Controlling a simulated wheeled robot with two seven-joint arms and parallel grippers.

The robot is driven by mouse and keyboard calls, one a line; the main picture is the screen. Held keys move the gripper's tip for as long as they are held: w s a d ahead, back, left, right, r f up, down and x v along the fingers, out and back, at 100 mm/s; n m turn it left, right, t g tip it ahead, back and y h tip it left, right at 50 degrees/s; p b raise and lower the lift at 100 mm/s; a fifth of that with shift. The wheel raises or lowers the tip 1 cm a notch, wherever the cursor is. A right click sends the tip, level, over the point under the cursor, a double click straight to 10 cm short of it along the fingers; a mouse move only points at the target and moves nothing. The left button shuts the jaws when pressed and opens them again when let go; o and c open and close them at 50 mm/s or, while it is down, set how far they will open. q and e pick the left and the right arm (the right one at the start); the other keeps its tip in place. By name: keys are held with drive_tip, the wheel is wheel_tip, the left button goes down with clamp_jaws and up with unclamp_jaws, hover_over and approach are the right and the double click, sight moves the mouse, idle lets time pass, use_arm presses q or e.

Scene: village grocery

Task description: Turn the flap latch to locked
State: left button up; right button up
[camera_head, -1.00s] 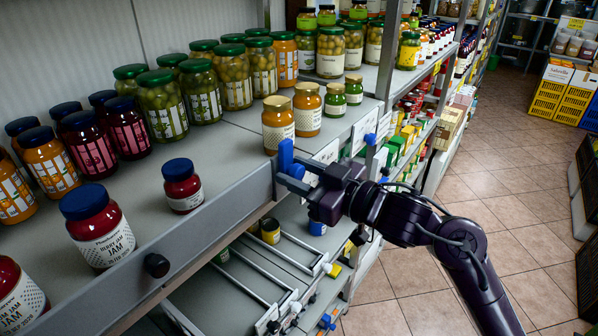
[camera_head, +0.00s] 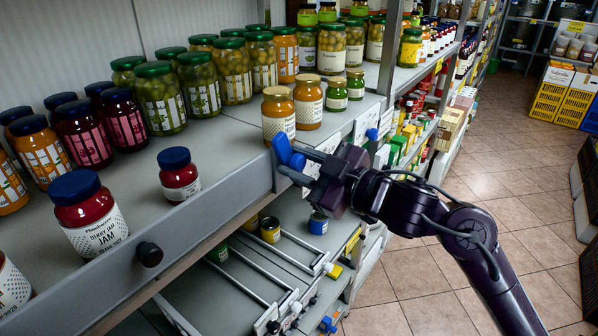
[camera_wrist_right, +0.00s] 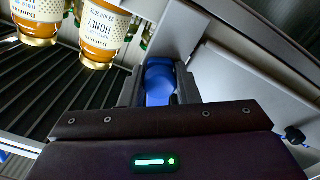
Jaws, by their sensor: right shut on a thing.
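The flap latch (camera_head: 287,152) is a blue handle at the right end of the grey front flap (camera_head: 215,211) of the shelf. In the head view it leans to the upper left. My right gripper (camera_head: 294,163) is shut on it, its arm coming in from the right. In the right wrist view the blue latch (camera_wrist_right: 158,80) sits between the two dark fingers, which hide its sides. My left gripper is in neither view.
A black knob (camera_head: 149,254) sticks out of the flap at the lower left. Jam jars (camera_head: 179,174) and honey jars (camera_head: 278,116) stand on the shelf close behind the flap. Wire racks hang below. The tiled aisle (camera_head: 440,275) on the right is clear.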

drive_tip(key=n+b, duration=0.3)
drive_tip(key=shift+f+n, duration=0.25)
drive_tip(key=shift+n, duration=0.15)
drive_tip(key=n+b, duration=0.3)
drive_tip(key=shift+n, duration=0.3)
drive_tip(key=n+b, duration=0.4)
drive_tip(key=shift+r+n+b, duration=0.1)
drive_tip(key=shift+n+b, duration=0.65)
drive_tip(key=shift+n, duration=0.35)
drive_tip(key=o, duration=1)
drive_tip(key=shift+r, duration=0.1)
drive_tip(key=shift+d, duration=0.1)
